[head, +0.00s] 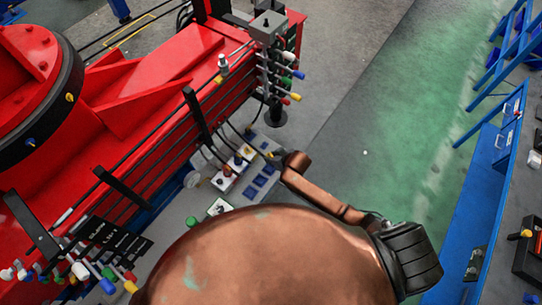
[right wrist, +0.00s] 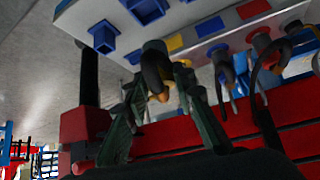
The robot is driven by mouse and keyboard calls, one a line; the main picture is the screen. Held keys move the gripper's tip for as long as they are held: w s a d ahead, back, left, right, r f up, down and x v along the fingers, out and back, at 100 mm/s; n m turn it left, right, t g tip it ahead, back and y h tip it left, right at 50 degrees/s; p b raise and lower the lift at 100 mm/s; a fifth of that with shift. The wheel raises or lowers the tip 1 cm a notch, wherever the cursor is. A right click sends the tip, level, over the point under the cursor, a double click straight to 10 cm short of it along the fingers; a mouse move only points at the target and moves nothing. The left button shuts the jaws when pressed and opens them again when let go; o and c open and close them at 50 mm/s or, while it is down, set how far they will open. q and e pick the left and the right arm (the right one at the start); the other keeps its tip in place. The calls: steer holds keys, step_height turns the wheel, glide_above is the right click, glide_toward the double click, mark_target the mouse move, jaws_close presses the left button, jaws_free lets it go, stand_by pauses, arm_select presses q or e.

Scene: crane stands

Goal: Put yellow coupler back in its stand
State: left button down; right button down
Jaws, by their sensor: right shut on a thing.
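The coupler stand (head: 262,181) is a pale panel with blue square sockets, beside the red crane base in the head view. In the right wrist view the stand (right wrist: 200,16) fills the top, with blue, yellow and red squares. My right gripper (head: 271,155) reaches in from the right at the stand's far end, small and partly hidden by its own wrist. In the right wrist view my right gripper (right wrist: 160,90) is shut on a dark coupler with a yellow-orange tip (right wrist: 163,97), close to the yellow square (right wrist: 175,43). Whether it touches the stand is unclear. My left gripper is out of view.
Other couplers with hoses (right wrist: 263,45) sit along the stand beside my gripper. The red crane base (head: 130,100) and its black rails border the stand on the left. A blue bench (head: 480,190) stands at the right, with open green floor (head: 400,130) between.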

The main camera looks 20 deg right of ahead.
steer(key=shift+f+b, duration=0.6)
steer(key=shift+f, duration=0.15)
steer(key=shift+f+b, duration=1.15)
steer(key=shift+f, duration=0.95)
steer(key=shift+f, duration=0.2)
steer(key=shift+f+b, duration=0.9)
steer(key=shift+f, duration=0.4)
steer(key=c, duration=1.5)
jaws_free()
steer(key=shift+c, duration=0.2)
steer(key=shift+r, duration=0.1)
